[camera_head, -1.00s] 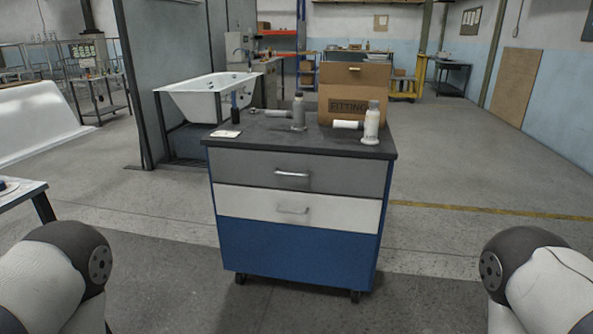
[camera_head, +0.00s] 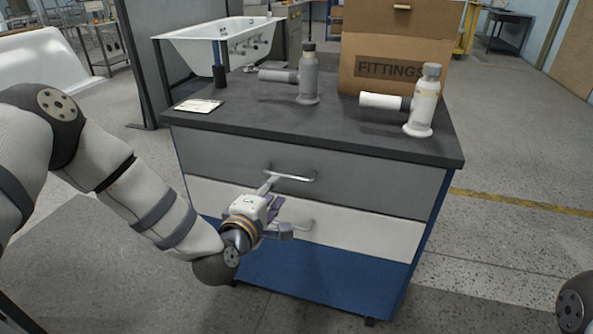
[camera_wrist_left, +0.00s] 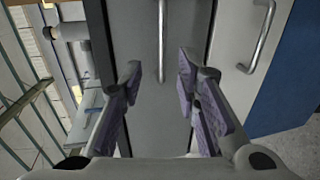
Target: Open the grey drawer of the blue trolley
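The blue trolley (camera_head: 300,286) stands in front of me with a dark top. Its grey drawer (camera_head: 345,172) is shut, flush above the white drawer (camera_head: 370,235). The grey drawer's metal handle (camera_head: 290,176) is a horizontal bar. My left gripper (camera_head: 276,208) is in front of the drawers, just below and short of that handle. In the left wrist view its two fingers (camera_wrist_left: 160,90) are spread and empty, and the grey drawer's handle (camera_wrist_left: 162,40) lies ahead, between their lines. My right gripper is out of view.
The white drawer's handle (camera_head: 298,226) is close to my left gripper. A bathtub (camera_head: 225,38) is behind.

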